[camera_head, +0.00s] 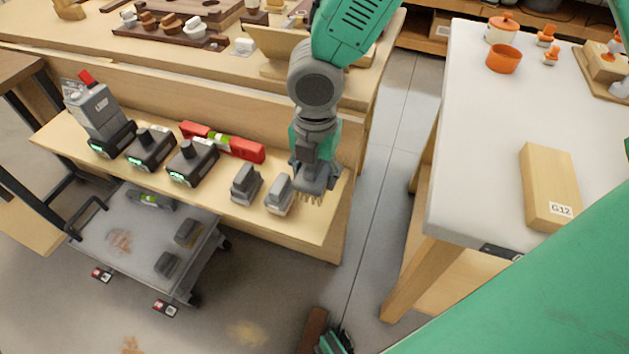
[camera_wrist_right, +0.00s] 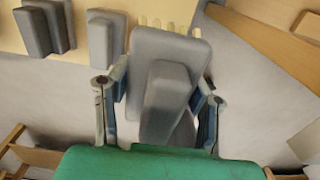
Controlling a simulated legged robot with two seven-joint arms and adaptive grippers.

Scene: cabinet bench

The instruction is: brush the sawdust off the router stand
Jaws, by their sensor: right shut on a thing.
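My right gripper (camera_head: 312,178) points down over the right end of the wooden bench ledge. It is shut on a grey brush (camera_wrist_right: 168,75), whose grey block lies between the fingers in the right wrist view. Pale bristles (camera_head: 311,198) stick out at the brush's end, close to the ledge; I cannot tell if they touch it. A low grey wheeled stand (camera_head: 190,272), perhaps the router stand, is on the floor below the ledge at the left. A tan sawdust patch (camera_head: 120,241) lies on its top. My left gripper is not recognisable in view.
Grey blocks (camera_head: 246,183) (camera_head: 279,194), dark chargers (camera_head: 192,163) and a red level (camera_head: 222,141) line the ledge (camera_head: 318,232). A white table (camera_head: 480,150) stands right, with a G12 wooden block (camera_head: 549,185). Dust patches (camera_head: 246,333) mark the floor. An aisle runs between.

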